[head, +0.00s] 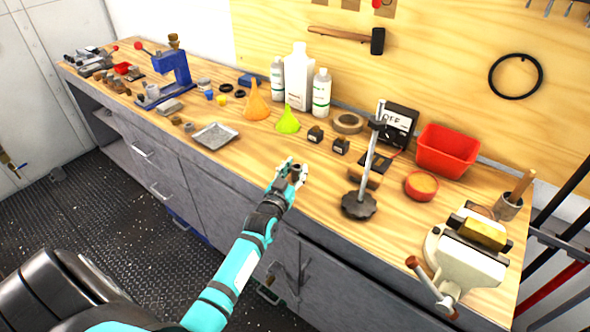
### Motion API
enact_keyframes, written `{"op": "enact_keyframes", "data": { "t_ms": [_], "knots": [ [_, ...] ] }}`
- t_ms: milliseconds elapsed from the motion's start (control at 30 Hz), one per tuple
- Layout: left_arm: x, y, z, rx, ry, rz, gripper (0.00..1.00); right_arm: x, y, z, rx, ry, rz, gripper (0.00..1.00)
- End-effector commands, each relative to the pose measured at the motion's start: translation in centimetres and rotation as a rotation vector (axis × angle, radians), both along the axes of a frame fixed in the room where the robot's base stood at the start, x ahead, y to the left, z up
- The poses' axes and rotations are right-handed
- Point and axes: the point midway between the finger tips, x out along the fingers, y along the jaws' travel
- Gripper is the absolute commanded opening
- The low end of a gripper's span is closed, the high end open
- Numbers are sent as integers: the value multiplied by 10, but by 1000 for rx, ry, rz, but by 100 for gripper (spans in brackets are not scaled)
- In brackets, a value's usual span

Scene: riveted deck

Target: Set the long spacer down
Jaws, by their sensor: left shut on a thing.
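My left gripper (293,171) reaches in over the front edge of the wooden bench top (310,215). Its fingers are shut on a small dark piece, taken to be the long spacer (296,175). The fingers hide most of the spacer, so its full length and tilt do not show. I cannot tell whether it touches the bench top or hangs just above it. My right gripper is not in view.
A metal tray (214,136) lies left of the gripper. A stand with an upright rod (359,205) is close on the right, and a vise (465,260) is farther right. Two small black blocks (315,134), funnels and bottles stand behind. Bare wood lies around the gripper.

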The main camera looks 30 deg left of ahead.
Motion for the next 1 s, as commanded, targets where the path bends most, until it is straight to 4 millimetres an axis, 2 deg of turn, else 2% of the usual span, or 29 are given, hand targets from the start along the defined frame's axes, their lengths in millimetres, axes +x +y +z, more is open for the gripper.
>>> {"op": "enact_keyframes", "data": {
  "t_ms": [33, 200, 533, 667, 1000],
  "knots": [
    [0, 0, -1, 0, 0, 0, 34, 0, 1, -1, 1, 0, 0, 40],
    [0, 0, -1, 0, 1, 0, 53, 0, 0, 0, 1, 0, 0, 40],
    [-4, -1, 0, -1, 3, 0, 53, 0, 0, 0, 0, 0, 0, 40],
    [-22, -4, -1, -1, 3, 0, 53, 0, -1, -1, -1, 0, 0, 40],
    [-92, -17, -1, -1, 3, 0, 53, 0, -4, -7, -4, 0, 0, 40]
  ]
}}
